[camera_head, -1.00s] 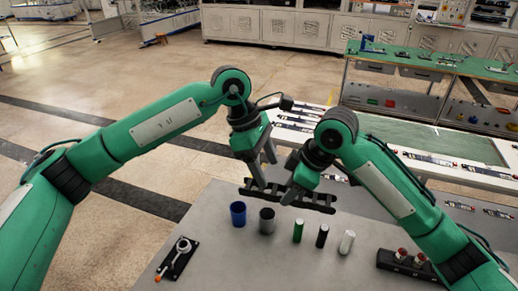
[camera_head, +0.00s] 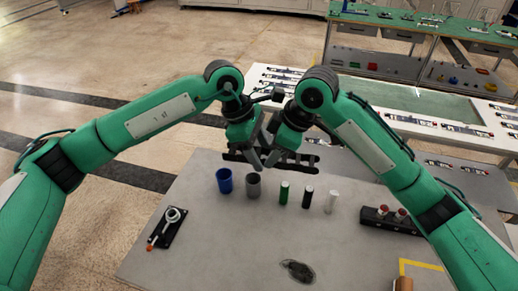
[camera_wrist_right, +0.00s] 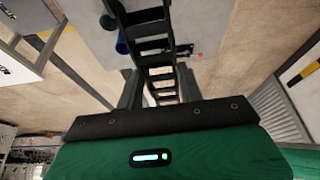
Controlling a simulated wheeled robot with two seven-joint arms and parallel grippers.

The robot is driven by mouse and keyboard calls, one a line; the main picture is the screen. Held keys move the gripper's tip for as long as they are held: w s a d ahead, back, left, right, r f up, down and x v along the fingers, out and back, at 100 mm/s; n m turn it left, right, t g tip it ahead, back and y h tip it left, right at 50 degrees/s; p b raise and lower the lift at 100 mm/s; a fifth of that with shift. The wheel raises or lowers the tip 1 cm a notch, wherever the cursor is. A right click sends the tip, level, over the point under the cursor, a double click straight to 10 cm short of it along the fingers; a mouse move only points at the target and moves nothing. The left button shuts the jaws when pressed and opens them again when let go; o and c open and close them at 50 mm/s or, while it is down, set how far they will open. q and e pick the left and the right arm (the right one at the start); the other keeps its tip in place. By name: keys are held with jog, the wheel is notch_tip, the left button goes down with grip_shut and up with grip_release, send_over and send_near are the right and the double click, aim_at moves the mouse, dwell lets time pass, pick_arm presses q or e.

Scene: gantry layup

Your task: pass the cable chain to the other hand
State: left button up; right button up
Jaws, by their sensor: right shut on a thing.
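The black cable chain (camera_head: 303,159) is a ladder-like strip held roughly level above the far part of the grey table in the head view. My right gripper (camera_head: 271,159) is shut on it near its middle. In the right wrist view the chain (camera_wrist_right: 152,45) runs away between the fingers of my right gripper (camera_wrist_right: 160,88). My left gripper (camera_head: 257,153) is close beside the right one, at the left part of the chain. Its fingers look parted, but they overlap the right gripper in view, and contact with the chain is unclear.
On the grey table (camera_head: 230,245) stand a blue cup (camera_head: 224,181), a grey cup (camera_head: 253,186) and green, black and white cylinders (camera_head: 331,201). A black fixture (camera_head: 168,228) lies left, a black block with red-topped parts (camera_head: 388,217) right, a dark coil (camera_head: 298,270) in front.

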pick_arm(q)
jog(key=shift+o, duration=0.6)
jog(key=v, duration=1.2)
jog(key=m+g+y, duration=0.1)
jog(key=m+g, duration=0.1)
jog(key=m, duration=0.4)
send_over(261, 150)
jog(key=x, duration=1.1)
jog(key=shift+f, duration=0.1)
pick_arm(e)
jog(key=s+d+m, duration=0.1)
jog(key=m, duration=0.1)
jog(key=s+d+m+t, duration=0.1)
jog(key=s+m, duration=0.1)
jog(key=s+d+m+t+h, duration=0.1)
jog(key=m, duration=0.2)
jog(key=shift+s+d, duration=0.2)
jog(key=shift+s, duration=0.2)
pick_arm(q)
jog(key=shift+s, duration=0.1)
jog(key=shift+c, duration=0.4)
